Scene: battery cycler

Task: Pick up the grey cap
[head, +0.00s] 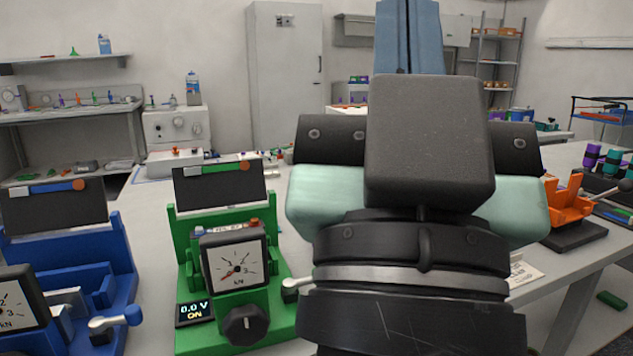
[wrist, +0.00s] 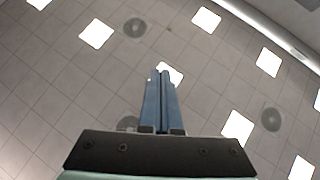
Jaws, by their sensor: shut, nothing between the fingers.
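My gripper (head: 407,10) points upward in the head view, its two blue fingers together and empty. In the wrist view the same fingers (wrist: 163,80) are closed against a tiled surface with bright square panels, far from the bench. I cannot make out a grey cap for certain in either view. My arm covers the middle and right of the bench, so things there are hidden.
A green station (head: 248,330) with a dial gauge (head: 235,262) and black knob (head: 245,325) stands left of my arm. A blue station (head: 110,255) is at far left. An orange holder (head: 568,212) on a dark base is at right. Pale bench top shows between the stations.

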